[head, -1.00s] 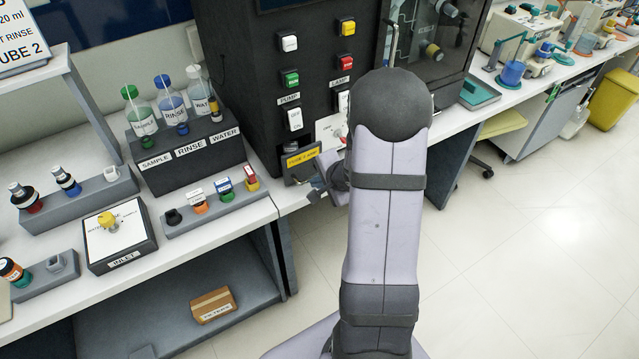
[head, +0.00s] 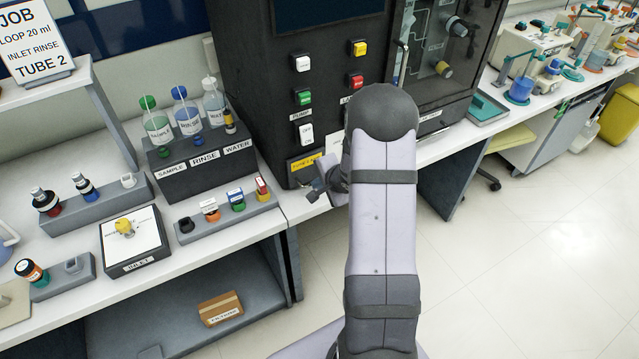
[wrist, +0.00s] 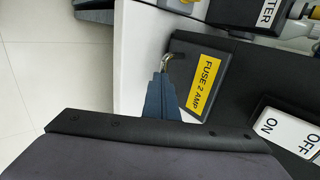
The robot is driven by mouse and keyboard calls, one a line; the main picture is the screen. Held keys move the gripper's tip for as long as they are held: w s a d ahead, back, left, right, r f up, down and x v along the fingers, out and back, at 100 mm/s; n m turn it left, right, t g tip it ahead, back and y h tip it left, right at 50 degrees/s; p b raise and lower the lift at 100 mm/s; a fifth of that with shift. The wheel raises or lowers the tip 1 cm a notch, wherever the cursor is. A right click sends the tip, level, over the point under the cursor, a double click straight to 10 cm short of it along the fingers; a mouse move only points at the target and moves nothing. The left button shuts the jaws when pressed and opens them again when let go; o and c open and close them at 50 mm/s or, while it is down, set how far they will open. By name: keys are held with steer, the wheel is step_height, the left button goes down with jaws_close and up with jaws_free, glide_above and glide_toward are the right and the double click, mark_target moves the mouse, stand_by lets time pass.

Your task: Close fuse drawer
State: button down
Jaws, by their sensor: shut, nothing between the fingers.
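The fuse drawer shows at the bottom left of the dark machine as a front with a yellow label (head: 305,162). In the wrist view its dark front (wrist: 180,47) carries the label "FUSE 2 AMP" and a small metal handle. No dark opening shows above the front now, and it looks about level with the panel. My gripper (head: 320,190) is beside the drawer front, partly hidden by my arm in the head view. In the wrist view its blue fingers (wrist: 161,78) are shut and empty, with tips close to the handle; contact cannot be told.
The ON/OFF switch (wrist: 291,131) is beside the drawer. Open floor (head: 530,260) lies to the right.

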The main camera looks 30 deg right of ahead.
steer(key=shift+s, duration=0.1)
steer(key=s+f+p+v, duration=0.1)
steer(key=p+v, duration=0.2)
steer(key=v, duration=1)
steer(key=shift+s+f+p, duration=0.15)
steer(key=shift+s+p, duration=0.25)
